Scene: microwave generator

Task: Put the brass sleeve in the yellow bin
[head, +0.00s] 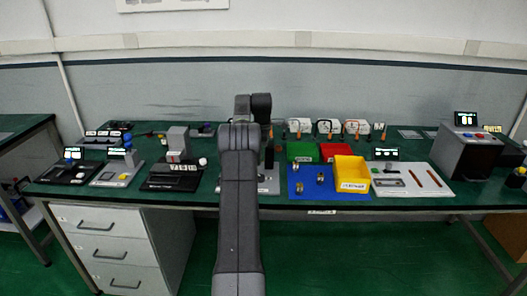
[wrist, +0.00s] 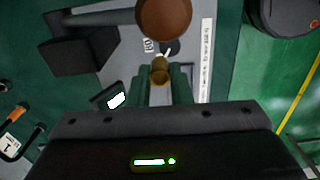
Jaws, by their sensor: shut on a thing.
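The brass sleeve (wrist: 160,72) shows in the wrist view between the green fingertips of my gripper (wrist: 161,80), which is shut on it. Below it lies a grey plate marked with small labels. The yellow bin (head: 351,174) stands on the green bench in the head view, right of my arm, at the right side of a blue mat. In the head view my arm hides my gripper and the held sleeve. The yellow bin is not seen in the wrist view.
A brown round knob (wrist: 164,18) and a dark block (wrist: 82,48) are close ahead of the fingers. Small metal rings (head: 320,177) lie on the blue mat (head: 310,193). Green (head: 300,150) and red (head: 333,152) bins stand behind. A white board (head: 425,196) lies right of the yellow bin.

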